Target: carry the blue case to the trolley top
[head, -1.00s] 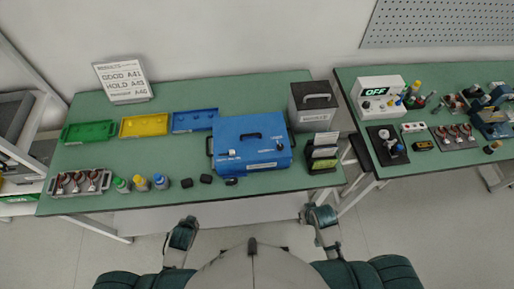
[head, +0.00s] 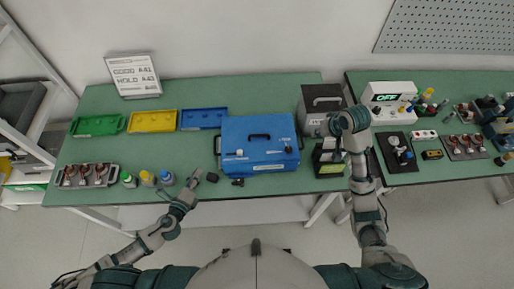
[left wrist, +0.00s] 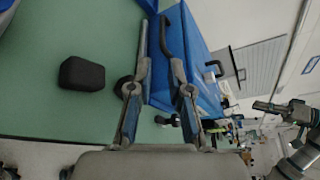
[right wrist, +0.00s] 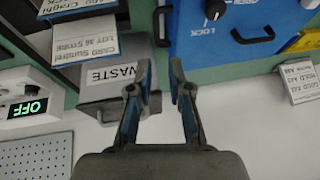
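The blue case (head: 270,157) stands flat on the green table, with a black handle on top and dark handles at its sides. My left gripper (head: 197,176) is open in front of the case's left side. In the left wrist view the fingers of my left gripper (left wrist: 160,45) are apart, close to the blue case (left wrist: 203,60) and a dark handle; contact cannot be told. My right gripper (head: 326,128) is above the grey box, right of the case. In the right wrist view my right gripper (right wrist: 168,65) is open and empty, with the case (right wrist: 215,35) beyond. No trolley top is identifiable.
A grey waste box (right wrist: 112,88) stands right of the case. Green (head: 97,126), yellow (head: 152,122) and blue (head: 203,119) trays lie left of it. Small bottles (head: 148,178) and black blocks (head: 212,177) lie in front. A second table (head: 420,178) holds equipment at right.

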